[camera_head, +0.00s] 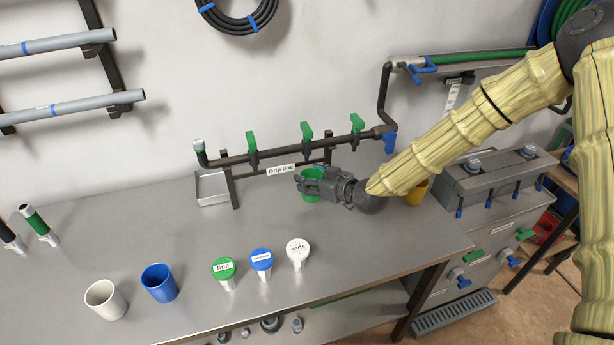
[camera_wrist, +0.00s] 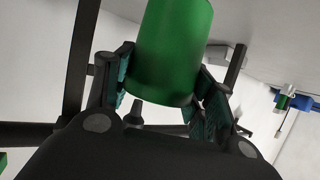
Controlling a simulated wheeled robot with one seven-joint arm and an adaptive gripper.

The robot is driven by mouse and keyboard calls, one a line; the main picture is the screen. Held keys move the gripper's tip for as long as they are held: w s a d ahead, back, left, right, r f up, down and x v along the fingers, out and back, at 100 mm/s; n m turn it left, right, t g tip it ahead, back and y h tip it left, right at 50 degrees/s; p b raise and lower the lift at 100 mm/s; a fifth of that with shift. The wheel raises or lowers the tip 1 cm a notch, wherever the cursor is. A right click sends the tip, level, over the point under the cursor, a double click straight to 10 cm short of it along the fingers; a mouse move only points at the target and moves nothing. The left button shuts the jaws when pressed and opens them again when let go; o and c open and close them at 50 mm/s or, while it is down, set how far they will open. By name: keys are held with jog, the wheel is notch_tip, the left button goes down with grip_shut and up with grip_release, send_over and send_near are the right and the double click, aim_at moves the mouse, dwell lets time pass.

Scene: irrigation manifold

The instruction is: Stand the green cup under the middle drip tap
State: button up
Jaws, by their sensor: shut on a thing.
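The green cup (camera_head: 312,172) is between the fingers of my gripper (camera_head: 311,186), near the bench and in front of the drip line. My gripper reaches in from the right and is shut around the cup's side. In the wrist view the green cup (camera_wrist: 172,50) fills the gap between both finger pads of my gripper (camera_wrist: 165,90). The middle drip tap (camera_head: 307,132), with a green handle, is on the dark pipe (camera_head: 285,151) above the cup in the head view. I cannot tell whether the cup touches the bench or is exactly below the outlet.
Other green taps flank it at left (camera_head: 251,142) and right (camera_head: 357,123). The pipe's stand leg (camera_head: 232,188) is left of the cup. A yellow cup (camera_head: 416,192) is right, partly behind my arm. White (camera_head: 106,300) and blue (camera_head: 160,283) cups and labelled heads stand in front.

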aim_at(310, 171)
jog(key=w, duration=0.2)
jog(key=w+a+p, duration=0.1)
jog(key=w, duration=0.1)
jog(key=shift+a+f, duration=0.15)
jog(key=shift+a, duration=0.05)
jog(key=shift+w+f+p, duration=0.1)
jog(key=shift+f+p, duration=0.55)
jog(key=shift+f, duration=1.2)
jog(key=shift+f, duration=0.15)
jog(key=o, duration=0.9)
jog(key=shift+r, duration=0.2)
jog(key=b+v, duration=0.2)
jog(key=v, duration=1)
jog(key=shift+b, duration=0.35)
